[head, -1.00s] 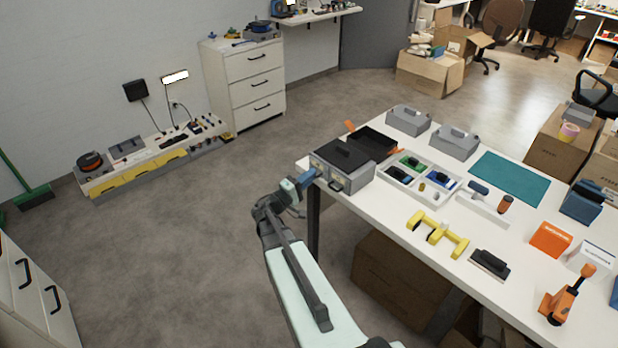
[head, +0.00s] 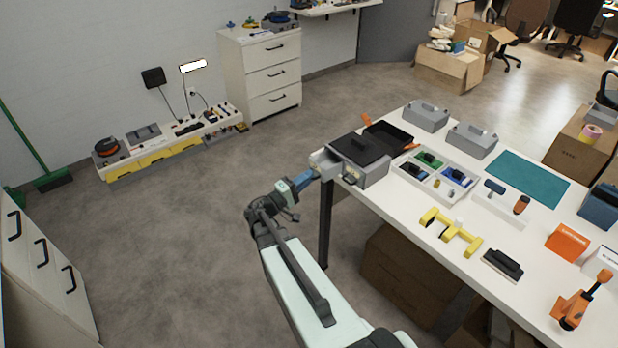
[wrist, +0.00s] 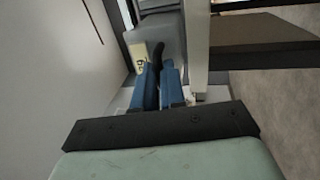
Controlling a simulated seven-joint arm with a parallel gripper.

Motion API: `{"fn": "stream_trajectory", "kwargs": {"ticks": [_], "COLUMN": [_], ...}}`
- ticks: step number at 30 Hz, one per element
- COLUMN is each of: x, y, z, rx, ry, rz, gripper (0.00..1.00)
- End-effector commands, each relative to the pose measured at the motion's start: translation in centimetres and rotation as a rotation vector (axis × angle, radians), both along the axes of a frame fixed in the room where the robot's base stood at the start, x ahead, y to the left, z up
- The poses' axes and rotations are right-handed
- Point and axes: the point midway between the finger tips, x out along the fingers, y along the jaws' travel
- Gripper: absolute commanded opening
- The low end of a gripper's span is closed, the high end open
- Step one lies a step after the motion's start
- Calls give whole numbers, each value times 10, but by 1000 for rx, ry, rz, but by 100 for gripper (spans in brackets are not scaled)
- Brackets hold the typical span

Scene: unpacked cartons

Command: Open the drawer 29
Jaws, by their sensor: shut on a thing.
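A grey drawer box with a black lid (head: 362,172) stands at the table's near left corner. A pale drawer (head: 322,163) sticks out a little from its left side, toward my gripper. My gripper (head: 311,178) is at that drawer. In the wrist view, my gripper's blue fingers (wrist: 161,80) are shut on a dark handle (wrist: 157,56). A yellow label (wrist: 139,57) is beside the handle; its number is too blurred to read for sure. The drawer's inside is not visible.
The white table (head: 400,205) carries a black tray (head: 388,136), a sectioned tray (head: 462,195), grey boxes and yellow and orange tools. A table leg (head: 325,225) stands below the corner. The floor left of my arm is clear. A white cabinet (head: 35,270) is at far left.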

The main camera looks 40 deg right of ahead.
Motion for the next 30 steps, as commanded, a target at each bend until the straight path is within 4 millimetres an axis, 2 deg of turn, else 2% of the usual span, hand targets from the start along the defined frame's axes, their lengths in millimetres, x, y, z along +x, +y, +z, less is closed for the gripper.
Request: {"fn": "stream_trajectory", "kwargs": {"ticks": [3, 4, 7, 17, 23, 30], "x": [0, 0, 0, 0, 0, 1], "y": [0, 0, 0, 3, 24, 62], "z": [0, 0, 0, 0, -5, -12], "rx": [-1, -1, -1, 0, 0, 0], "ry": [0, 0, 0, 0, 1, 1], "rz": [1, 1, 1, 1, 3, 3], "gripper": [0, 11, 20, 20, 20, 20]}}
